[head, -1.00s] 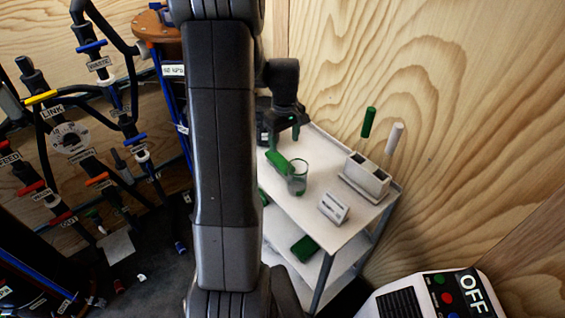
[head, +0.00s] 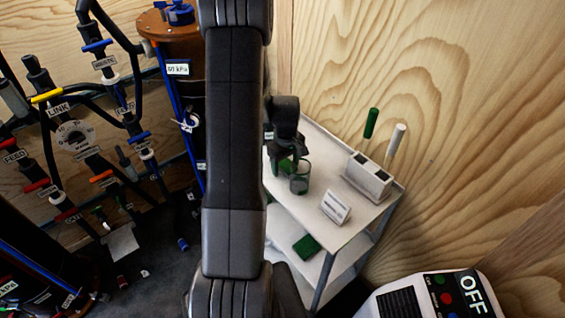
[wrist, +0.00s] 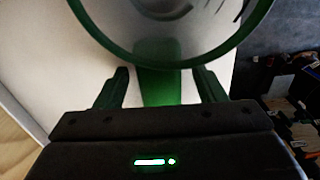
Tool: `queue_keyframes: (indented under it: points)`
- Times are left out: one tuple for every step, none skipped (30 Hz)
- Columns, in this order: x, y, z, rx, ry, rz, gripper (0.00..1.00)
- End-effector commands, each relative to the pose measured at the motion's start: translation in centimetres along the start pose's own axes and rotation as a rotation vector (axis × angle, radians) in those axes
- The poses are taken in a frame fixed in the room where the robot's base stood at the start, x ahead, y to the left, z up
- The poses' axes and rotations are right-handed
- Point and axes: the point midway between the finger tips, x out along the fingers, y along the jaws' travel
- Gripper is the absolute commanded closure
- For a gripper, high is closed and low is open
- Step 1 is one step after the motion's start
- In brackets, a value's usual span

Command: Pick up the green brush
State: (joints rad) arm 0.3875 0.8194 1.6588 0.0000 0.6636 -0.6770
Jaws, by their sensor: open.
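A green-handled brush (head: 371,122) stands in a white holder (head: 357,184) on the cart, beside a white-handled one (head: 395,140). My gripper (head: 286,150) is over the cart's top, left of the holder and apart from this brush. Its fingers are open.
The white cart (head: 340,236) has a small sign (head: 336,207) on top and a green pad (head: 306,246) on its lower shelf. A wooden wall rises behind. Pipes with labelled valves (head: 75,135) fill the left. A control box with OFF (head: 430,300) is at lower right.

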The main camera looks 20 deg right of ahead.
Motion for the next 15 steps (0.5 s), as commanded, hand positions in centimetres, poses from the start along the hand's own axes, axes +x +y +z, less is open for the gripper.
queue_keyframes:
  points:
    - [-0.01, 0.00, 0.00, 0.000, 0.000, 0.000, 0.36]
    - [-0.01, 0.00, 0.00, 0.000, 0.000, 0.000, 0.36]
    - [-0.02, 0.00, 0.00, 0.000, 0.000, 0.000, 0.42]
    - [-0.02, 0.00, -0.01, 0.000, 0.000, 0.000, 0.48]
    - [-0.03, 0.00, -0.01, 0.000, 0.000, 0.000, 0.54]
    - [-0.03, 0.00, -0.01, 0.000, 0.000, 0.000, 0.62]
    - [-0.03, 0.00, -0.01, 0.000, 0.000, 0.000, 0.68]
    - [-0.04, 0.00, -0.01, 0.000, 0.000, 0.000, 0.74]
    - [-0.04, 0.00, -0.01, 0.000, 0.000, 0.000, 0.82]
    - [-0.04, 0.00, -0.01, 0.000, 0.000, 0.000, 0.86]
    - [-0.05, 0.01, -0.02, 0.000, 0.000, 0.000, 0.86]
    - [-0.06, 0.01, -0.02, 0.000, 0.000, 0.000, 0.86]
    - [-0.06, 0.01, -0.02, 0.000, 0.000, 0.000, 0.86]
    - [-0.06, 0.01, -0.02, 0.000, 0.000, 0.000, 0.86]
    - [-0.06, 0.01, -0.02, 0.000, 0.000, 0.000, 0.86]
